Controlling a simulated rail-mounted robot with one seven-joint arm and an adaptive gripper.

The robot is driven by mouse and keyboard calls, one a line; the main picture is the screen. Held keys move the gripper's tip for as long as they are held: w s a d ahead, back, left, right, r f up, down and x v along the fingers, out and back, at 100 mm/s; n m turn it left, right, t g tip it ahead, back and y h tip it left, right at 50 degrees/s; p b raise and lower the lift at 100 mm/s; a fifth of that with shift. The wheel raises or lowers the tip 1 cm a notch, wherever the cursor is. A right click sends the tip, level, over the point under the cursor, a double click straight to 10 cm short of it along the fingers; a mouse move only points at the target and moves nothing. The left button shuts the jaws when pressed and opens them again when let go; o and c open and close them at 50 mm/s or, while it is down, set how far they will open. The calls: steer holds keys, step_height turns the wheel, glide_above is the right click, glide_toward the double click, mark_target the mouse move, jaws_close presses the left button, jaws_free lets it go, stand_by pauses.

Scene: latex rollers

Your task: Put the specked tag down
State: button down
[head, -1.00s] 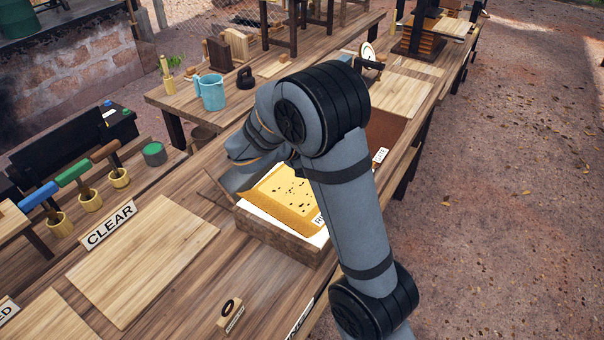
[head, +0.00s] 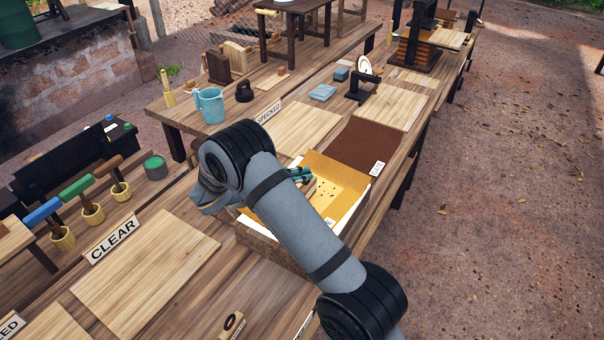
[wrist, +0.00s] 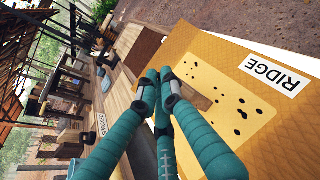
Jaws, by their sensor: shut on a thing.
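My gripper (head: 303,175) has teal fingers and is over the yellow sheet in the tray. In the wrist view its fingers (wrist: 165,82) are closed together. A small tan-brown piece (wrist: 198,99) shows at the fingertips; it looks like the tag, but its face and any lettering are hidden. The yellow sheet (head: 348,180) has dark specks and a RIDGE label (wrist: 275,72). The SPECKED sign (head: 268,112) stands at the left edge of a bare pale board (head: 303,128), beyond the tray.
The sheet lies in a wooden-sided tray (head: 268,246). A brown board (head: 366,145) with its own sign lies beyond it. A CLEAR sign (head: 115,240) stands by an empty board (head: 150,275). A small block with a black ring (head: 233,322) is at the front.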

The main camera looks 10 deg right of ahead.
steer(key=shift+f, duration=0.3)
steer(key=shift+f, duration=0.15)
steer(key=c, duration=1.9)
jaws_free()
steer(key=shift+c, duration=0.2)
steer(key=b+v, duration=0.2)
steer(key=v, duration=1)
steer(key=shift+r, duration=0.25)
